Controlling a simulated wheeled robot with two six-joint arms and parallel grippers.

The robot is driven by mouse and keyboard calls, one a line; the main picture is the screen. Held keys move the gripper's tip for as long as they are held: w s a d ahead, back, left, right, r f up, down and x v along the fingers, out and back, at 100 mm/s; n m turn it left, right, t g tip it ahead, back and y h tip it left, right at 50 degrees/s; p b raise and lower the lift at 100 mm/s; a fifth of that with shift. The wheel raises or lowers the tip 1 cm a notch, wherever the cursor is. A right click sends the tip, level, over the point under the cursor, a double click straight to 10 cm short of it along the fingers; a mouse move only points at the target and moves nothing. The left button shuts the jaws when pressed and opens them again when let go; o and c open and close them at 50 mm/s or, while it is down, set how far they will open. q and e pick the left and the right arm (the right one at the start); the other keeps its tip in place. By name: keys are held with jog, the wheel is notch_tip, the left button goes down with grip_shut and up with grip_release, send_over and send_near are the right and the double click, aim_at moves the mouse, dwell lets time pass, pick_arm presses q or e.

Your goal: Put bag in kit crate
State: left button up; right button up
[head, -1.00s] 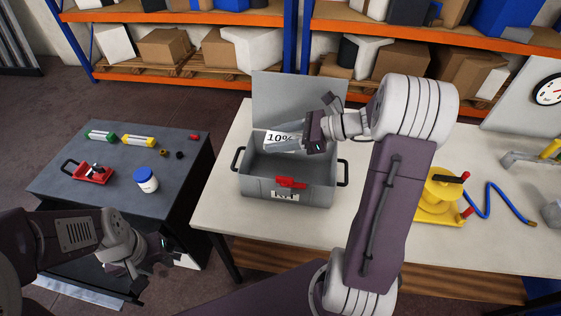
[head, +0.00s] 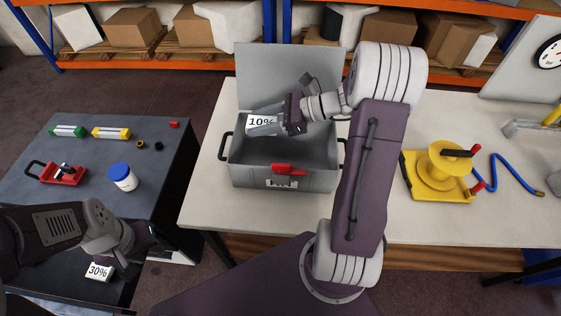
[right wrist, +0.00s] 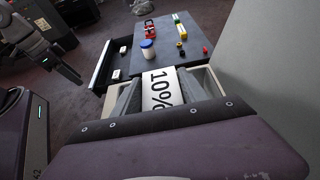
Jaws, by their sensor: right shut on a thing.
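The bag (head: 262,123), grey with a white "10%" label, is in my right gripper (head: 284,115). It hangs over the back left part of the open grey kit crate (head: 242,175). In the right wrist view the bag's label (right wrist: 158,90) shows between the fingers (right wrist: 158,97). The crate's lid (head: 285,75) stands up behind it; a red latch (head: 288,169) is on its front. The bag looks to be above the crate's floor. My left gripper (head: 138,250) is by the dark table's front; its jaw opening is unclear.
The dark table (head: 105,160) carries a red tool (head: 62,174), a blue-lidded jar (head: 123,180) and coloured tubes. A "30%" labelled thing (head: 98,271) lies low at its front, near my left gripper. A yellow reel (head: 440,168) with a blue hose stands right of the crate.

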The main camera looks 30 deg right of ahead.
jog(key=f+b, duration=0.1)
jog(key=f, duration=0.8)
jog(key=shift+s+f, duration=0.1)
jog(key=shift+s, duration=0.1)
jog(key=shift+w, duration=0.1)
jog(key=shift+f, duration=0.1)
